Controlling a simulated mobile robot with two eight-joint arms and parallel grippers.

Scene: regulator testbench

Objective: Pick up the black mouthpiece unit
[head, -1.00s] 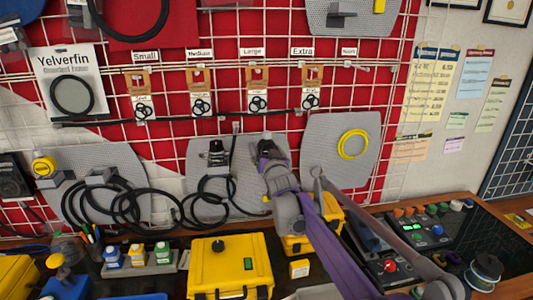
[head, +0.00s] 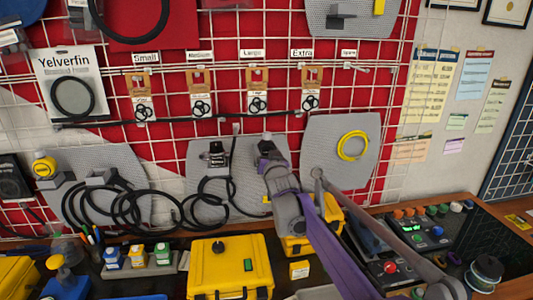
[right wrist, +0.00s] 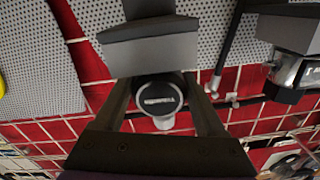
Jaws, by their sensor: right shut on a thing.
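The black mouthpiece unit (right wrist: 158,95) shows in the right wrist view as a round black cap with pale lettering and a whitish stub below it. It sits between the two fingers of my right gripper (right wrist: 160,104), which is shut on it. It is right beside a grey holder block (right wrist: 150,48) on the perforated panel; I cannot tell whether they touch. In the head view my right gripper (head: 268,147) is up against the grey panel and mostly hides the unit. My left gripper is not in view.
A second black and silver unit (head: 216,152) is mounted on the same panel to the left, with black hoses (head: 130,205) hanging nearby. A yellow coil (head: 352,146) hangs to the right. Yellow cases (head: 230,268) and a control console (head: 435,240) stand on the bench below.

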